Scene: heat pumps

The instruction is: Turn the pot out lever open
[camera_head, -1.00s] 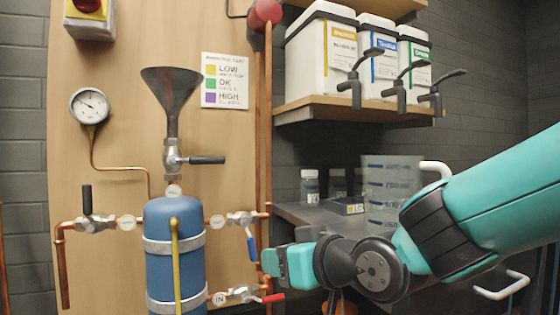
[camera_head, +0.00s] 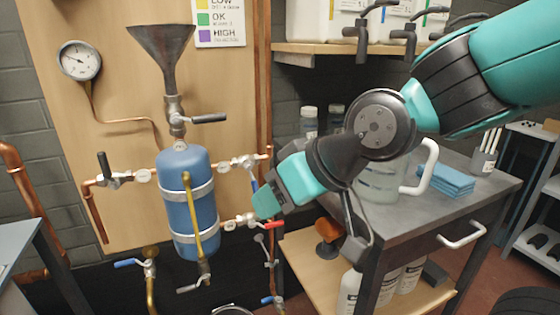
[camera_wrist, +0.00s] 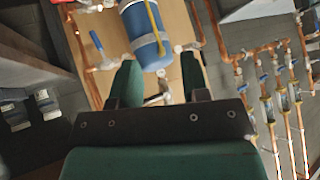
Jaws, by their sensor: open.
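The blue pot (camera_head: 188,198) with a yellow strip hangs on the wooden board; it also shows in the wrist view (camera_wrist: 142,28). A valve with a blue lever (camera_head: 254,186), hanging down, is at its upper right; its tag is unreadable. A red lever (camera_head: 268,226) is at its lower right, beside a tag that earlier reads IN. I cannot tell from a label which lever is pot out. My gripper (camera_head: 265,205) is in front of the right-hand pipes, overlapping the blue lever's lower end. In the wrist view its fingers (camera_wrist: 160,84) are apart, with a metallic fitting (camera_wrist: 157,98) showing between them.
A black-handled valve (camera_head: 207,118) sits below the funnel (camera_head: 163,50), and another black lever (camera_head: 103,165) stands at the left. A valve with a grey handle (camera_head: 195,285) is below the pot. A grey workbench (camera_head: 440,205) stands to the right.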

